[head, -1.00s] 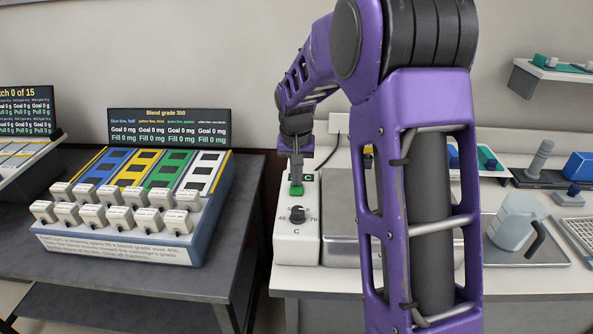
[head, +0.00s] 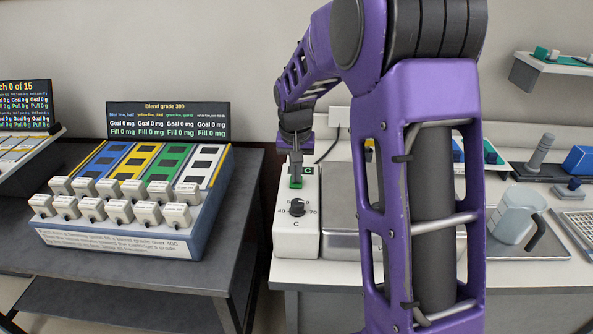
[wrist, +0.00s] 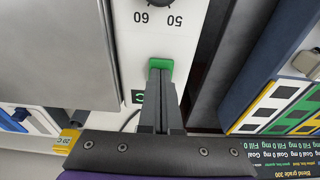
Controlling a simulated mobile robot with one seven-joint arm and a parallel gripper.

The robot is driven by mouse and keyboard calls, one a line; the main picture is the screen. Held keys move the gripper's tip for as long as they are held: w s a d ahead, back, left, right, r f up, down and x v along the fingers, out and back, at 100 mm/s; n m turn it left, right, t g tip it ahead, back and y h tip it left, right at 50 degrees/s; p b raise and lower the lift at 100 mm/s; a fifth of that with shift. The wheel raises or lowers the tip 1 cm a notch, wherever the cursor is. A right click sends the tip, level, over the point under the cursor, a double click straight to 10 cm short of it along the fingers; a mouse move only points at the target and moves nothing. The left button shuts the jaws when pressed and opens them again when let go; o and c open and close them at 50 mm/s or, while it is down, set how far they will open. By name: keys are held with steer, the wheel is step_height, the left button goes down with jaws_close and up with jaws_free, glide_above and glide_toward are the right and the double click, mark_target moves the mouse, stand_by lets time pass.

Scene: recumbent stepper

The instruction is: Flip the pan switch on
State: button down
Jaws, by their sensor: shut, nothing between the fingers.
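The pan switch is a green rocker (head: 296,184) on the upper part of a white control panel (head: 292,239). In the wrist view the green switch (wrist: 160,64) shows just past my fingertips. My gripper (head: 296,174) is shut and empty, pointing down at the switch. In the wrist view its fingers (wrist: 160,74) overlap the near edge of the green switch. They look to be at or touching it, but contact is not clear. The fingers hide part of the switch, so I cannot tell its position.
A black dial (head: 297,207) sits below the switch on the panel. A flat metal plate (head: 341,240) is right of the panel. A gap separates this bench from the left table with the blend rack (head: 190,245). A jug (head: 515,218) stands at right.

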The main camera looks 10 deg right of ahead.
steer(key=shift+s, duration=0.1)
steer(key=shift+r, duration=0.25)
step_height(320, 180, up, 13)
steer(key=s+p, duration=0.1)
steer(key=s, duration=0.1)
steer(key=shift+s+a+r+p, duration=0.15)
steer(key=shift+a+p, duration=0.15)
steer(key=shift+a, duration=0.05)
